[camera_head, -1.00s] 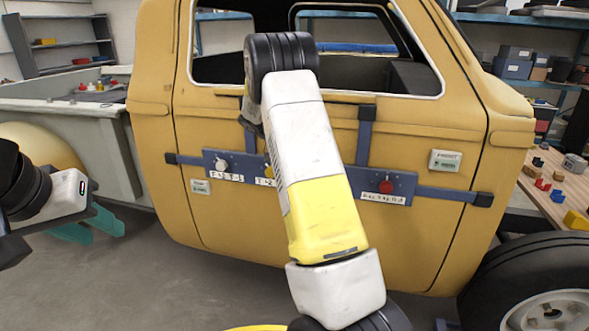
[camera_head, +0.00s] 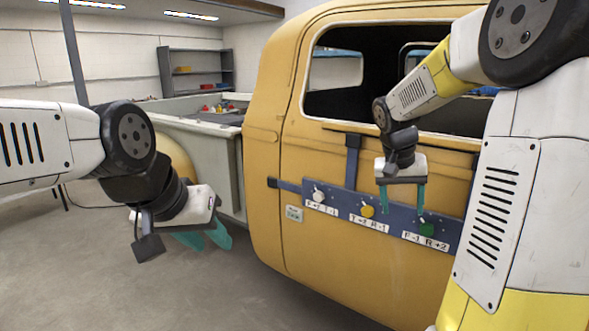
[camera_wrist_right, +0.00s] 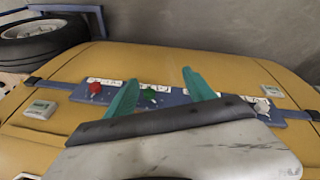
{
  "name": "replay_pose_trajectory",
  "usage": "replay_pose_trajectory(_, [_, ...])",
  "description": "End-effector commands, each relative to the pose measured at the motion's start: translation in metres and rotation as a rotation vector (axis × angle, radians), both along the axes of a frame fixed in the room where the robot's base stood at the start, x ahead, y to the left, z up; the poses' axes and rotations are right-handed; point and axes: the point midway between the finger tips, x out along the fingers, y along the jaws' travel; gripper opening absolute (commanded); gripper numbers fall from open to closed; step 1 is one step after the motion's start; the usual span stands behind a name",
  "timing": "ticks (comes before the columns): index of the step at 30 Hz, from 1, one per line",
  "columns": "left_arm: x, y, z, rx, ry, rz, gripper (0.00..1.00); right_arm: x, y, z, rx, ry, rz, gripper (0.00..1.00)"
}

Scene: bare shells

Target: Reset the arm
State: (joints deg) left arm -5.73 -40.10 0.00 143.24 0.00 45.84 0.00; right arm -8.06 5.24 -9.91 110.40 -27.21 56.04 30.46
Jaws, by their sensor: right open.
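My right gripper (camera_head: 403,199) points down in front of the truck door's blue panel (camera_head: 340,199), its teal fingers open and apart near the green knob (camera_head: 427,230). I see nothing between the fingers. In the right wrist view the right gripper (camera_wrist_right: 161,92) spans the green knob (camera_wrist_right: 149,93); I cannot tell if it touches. A white knob (camera_head: 319,196) and a yellow knob (camera_head: 368,211) are left of it. A red knob (camera_wrist_right: 95,88) shows only in the wrist view. My left gripper (camera_head: 207,240) hangs at the left, fingers apart and empty, over the floor.
The yellow truck cab (camera_head: 275,150) fills the middle and right, with an open window above the panel. A grey truck bed (camera_head: 205,145) stands behind the left gripper. A shelf (camera_head: 195,80) is at the back wall. The floor (camera_head: 160,290) at lower left is clear.

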Motion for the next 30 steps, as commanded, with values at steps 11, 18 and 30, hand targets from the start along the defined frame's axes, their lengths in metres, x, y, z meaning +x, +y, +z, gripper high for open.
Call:
replay_pose_trajectory(11, [0.0, 0.0, 0.0, 0.0, 0.0, 0.0, 0.36, -0.136, 0.087, 0.046, 0.245, -0.219, 0.303, 0.63])
replay_pose_trajectory(18, [0.0, 0.0, 0.0, 0.0, 0.0, 0.0, 0.36, -0.188, 0.119, 0.045, 0.291, -0.328, 0.43, 0.63])
replay_pose_trajectory(30, [0.0, 0.0, 0.0, 0.0, 0.0, 0.0, 0.36, -0.198, 0.125, 0.042, 0.297, -0.35, 0.457, 0.63])
